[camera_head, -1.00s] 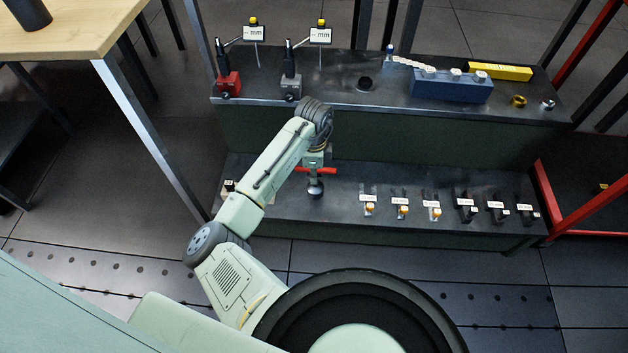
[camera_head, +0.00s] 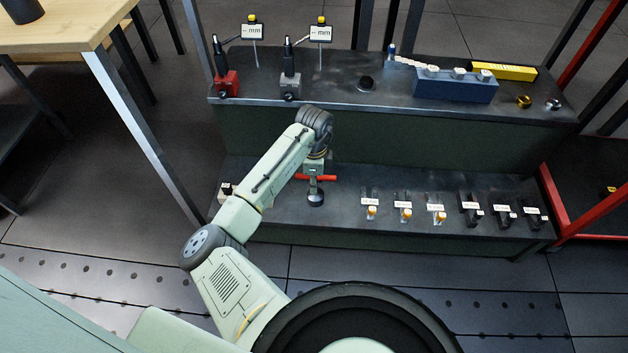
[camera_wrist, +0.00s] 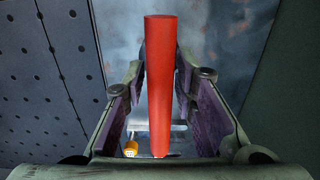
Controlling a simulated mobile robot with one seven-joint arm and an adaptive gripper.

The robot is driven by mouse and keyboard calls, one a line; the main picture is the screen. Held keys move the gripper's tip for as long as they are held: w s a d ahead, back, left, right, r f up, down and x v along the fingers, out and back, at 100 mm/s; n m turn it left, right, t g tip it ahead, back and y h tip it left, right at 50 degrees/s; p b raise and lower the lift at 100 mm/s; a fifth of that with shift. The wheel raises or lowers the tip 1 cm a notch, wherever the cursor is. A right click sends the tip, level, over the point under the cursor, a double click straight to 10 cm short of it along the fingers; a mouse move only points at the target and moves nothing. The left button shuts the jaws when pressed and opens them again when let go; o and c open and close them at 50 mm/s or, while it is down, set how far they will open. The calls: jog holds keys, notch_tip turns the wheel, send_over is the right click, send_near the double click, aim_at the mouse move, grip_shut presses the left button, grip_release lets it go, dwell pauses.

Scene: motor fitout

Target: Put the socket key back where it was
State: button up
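The socket key has a red cross handle (camera_head: 320,178) and a dark round lower end (camera_head: 316,198). My gripper (camera_head: 314,172) is around the handle above the lower shelf tier (camera_head: 340,222). In the wrist view the red handle (camera_wrist: 160,85) runs between my gripper's two fingers (camera_wrist: 160,75), whose far ends close in on it from both sides. The key hangs upright below my gripper. I cannot tell whether its lower end touches the shelf surface. The key's shaft is mostly hidden in the wrist view.
Several labelled holders (camera_head: 404,206) stand in a row right of the key. A small block (camera_head: 226,190) sits at the tier's left end. The upper tier carries two gauge stands (camera_head: 290,84), a blue block (camera_head: 455,88) and a yellow box (camera_head: 503,71). A red frame (camera_head: 553,205) stands right.

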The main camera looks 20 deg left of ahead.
jog(key=shift+o, duration=0.5)
notch_tip(320, 180, up, 12)
jog(key=shift+r+p, duration=0.15)
jog(key=shift+p, duration=0.55)
